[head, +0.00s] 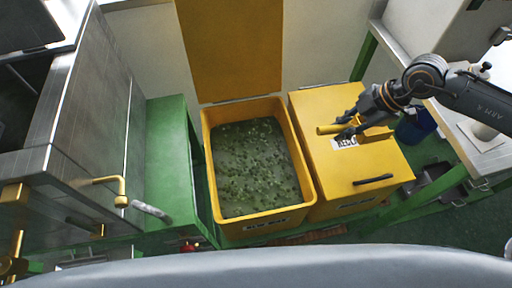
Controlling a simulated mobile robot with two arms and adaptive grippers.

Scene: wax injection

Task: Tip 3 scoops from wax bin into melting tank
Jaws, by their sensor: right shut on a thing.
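The open wax bin (306,172) is yellow and holds green, flaky wax (255,165); its yellow lid (232,50) stands raised behind it. My right gripper (347,125) comes in from the right and is shut on a yellow scoop (377,131), above the closed bin to the right of the wax bin. The fingers hide part of the scoop, and I cannot tell if it holds wax. A steel cabinet-like unit (95,120) at the left, with a brass-coloured tap, may be the melting tank; its opening is not clear. My left gripper is out of view.
The closed yellow bin (330,200) has a dark handle and a label. A green stand (172,150) lies between the steel unit and the wax bin. A work table (480,155) and a blue container (415,125) are at the right.

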